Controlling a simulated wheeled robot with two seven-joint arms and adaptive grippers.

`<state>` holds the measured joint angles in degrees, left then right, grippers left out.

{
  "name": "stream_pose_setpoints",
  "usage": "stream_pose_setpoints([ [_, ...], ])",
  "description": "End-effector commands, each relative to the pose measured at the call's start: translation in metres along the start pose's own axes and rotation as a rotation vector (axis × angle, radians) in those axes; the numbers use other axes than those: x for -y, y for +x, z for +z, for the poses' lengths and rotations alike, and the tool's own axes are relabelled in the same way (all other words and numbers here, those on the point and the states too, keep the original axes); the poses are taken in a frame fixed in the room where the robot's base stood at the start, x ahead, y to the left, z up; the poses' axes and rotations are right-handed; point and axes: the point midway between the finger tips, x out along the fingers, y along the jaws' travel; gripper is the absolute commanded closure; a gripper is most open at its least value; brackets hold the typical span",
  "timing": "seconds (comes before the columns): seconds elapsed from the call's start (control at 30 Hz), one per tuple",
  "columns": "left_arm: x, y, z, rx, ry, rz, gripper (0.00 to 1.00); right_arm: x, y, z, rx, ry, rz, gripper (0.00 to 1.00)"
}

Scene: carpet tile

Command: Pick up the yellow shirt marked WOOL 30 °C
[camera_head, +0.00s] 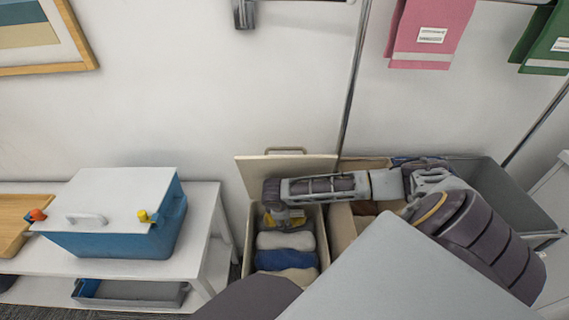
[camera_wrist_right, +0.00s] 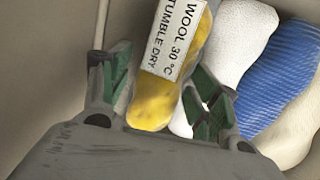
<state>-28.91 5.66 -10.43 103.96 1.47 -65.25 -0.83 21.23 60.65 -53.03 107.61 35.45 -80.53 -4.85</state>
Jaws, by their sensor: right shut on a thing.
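The yellow shirt (camera_wrist_right: 152,103) is a rolled bundle with a white label reading WOOL 30 °C and TUMBLE DRY. It lies between the green-padded fingers of my right gripper (camera_wrist_right: 158,88), which is shut on it. In the head view my right gripper (camera_head: 279,213) reaches down into the far end of a narrow cream bin (camera_head: 325,240). A little of the yellow shirt (camera_head: 268,220) shows beneath it there; the arm hides the rest. My left gripper is not in view.
White (camera_head: 285,240), blue (camera_head: 287,259) and cream (camera_head: 297,276) rolls lie in the same bin. The bin's raised lid (camera_head: 250,173) stands behind. Other bins adjoin it at right. A blue box (camera_head: 110,243) with a white lid stands on the white bench (camera_head: 205,225) at left.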

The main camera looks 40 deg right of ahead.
Motion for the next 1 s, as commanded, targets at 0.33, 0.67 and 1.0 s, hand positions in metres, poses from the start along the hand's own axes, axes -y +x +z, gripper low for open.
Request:
stream_pose_setpoints([
  [0.33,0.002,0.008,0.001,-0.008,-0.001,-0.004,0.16,-0.003,-0.009,0.002,0.001,0.000,-0.001,0.66],
  [0.67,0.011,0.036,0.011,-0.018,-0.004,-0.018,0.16,0.035,-0.027,-0.018,-0.002,-0.002,-0.003,0.67],
  [1.0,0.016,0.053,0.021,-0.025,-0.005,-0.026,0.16,0.062,-0.044,-0.032,-0.001,0.001,0.001,0.67],
])
